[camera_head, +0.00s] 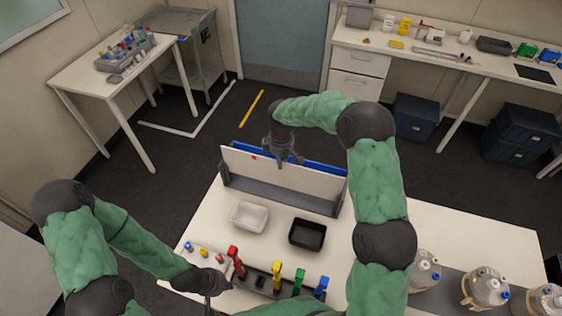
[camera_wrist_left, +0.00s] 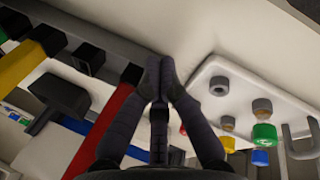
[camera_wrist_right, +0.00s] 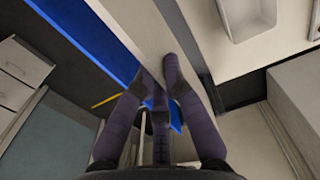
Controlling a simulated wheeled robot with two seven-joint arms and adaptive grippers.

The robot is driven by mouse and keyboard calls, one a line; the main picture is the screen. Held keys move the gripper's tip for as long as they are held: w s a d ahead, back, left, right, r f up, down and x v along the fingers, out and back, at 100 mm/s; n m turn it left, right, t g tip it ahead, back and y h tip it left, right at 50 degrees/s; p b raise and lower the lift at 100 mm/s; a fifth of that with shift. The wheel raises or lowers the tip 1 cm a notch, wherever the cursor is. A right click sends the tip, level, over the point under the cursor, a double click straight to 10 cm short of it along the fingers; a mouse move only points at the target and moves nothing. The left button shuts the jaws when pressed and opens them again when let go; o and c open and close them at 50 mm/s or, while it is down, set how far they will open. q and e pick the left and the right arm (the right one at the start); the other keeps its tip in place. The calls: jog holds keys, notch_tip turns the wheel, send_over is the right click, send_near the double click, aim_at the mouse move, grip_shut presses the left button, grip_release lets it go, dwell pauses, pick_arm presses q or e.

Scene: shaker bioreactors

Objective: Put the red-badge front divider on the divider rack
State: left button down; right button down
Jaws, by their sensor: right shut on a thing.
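The white divider with a small red badge (camera_head: 254,157) stands upright at the back edge of the table in the head view. My right gripper (camera_head: 286,160) is over its top edge. In the right wrist view its fingers (camera_wrist_right: 160,75) are shut on the white divider (camera_wrist_right: 135,30). A grey rack (camera_head: 275,193) runs along the divider's lower edge; I cannot tell whether the divider is seated in it. A blue panel (camera_head: 318,165) is just behind. My left gripper (camera_wrist_left: 158,80) has its fingertips together, empty, above the table between the red-handled tool (camera_wrist_left: 100,135) and a white block.
A white tray (camera_head: 249,216) and a black tray (camera_head: 307,234) lie in front of the rack. A dark holder with coloured tools (camera_head: 277,275) and a white block with caps (camera_head: 204,256) are nearer. Several bottles (camera_head: 484,287) stand at right.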

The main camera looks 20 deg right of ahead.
aim_at(280, 174)
pick_arm(q)
jog(key=shift+f+b, duration=0.3)
jog(key=shift+f, duration=0.05)
pick_arm(e)
jog(key=shift+f, duration=0.55)
pick_arm(q)
jog(key=shift+f, duration=0.15)
pick_arm(e)
jog(key=shift+f, duration=0.2)
pick_arm(q)
jog(key=shift+f+b, duration=0.55)
jog(key=shift+b, duration=0.15)
pick_arm(e)
jog(key=shift+f, duration=0.9)
pick_arm(q)
jog(key=shift+f, duration=0.2)
pick_arm(e)
jog(key=shift+f, duration=0.3)
pick_arm(q)
jog(key=shift+f+b, duration=0.1)
jog(key=shift+b, duration=0.2)
pick_arm(e)
jog(key=shift+f, duration=0.1)
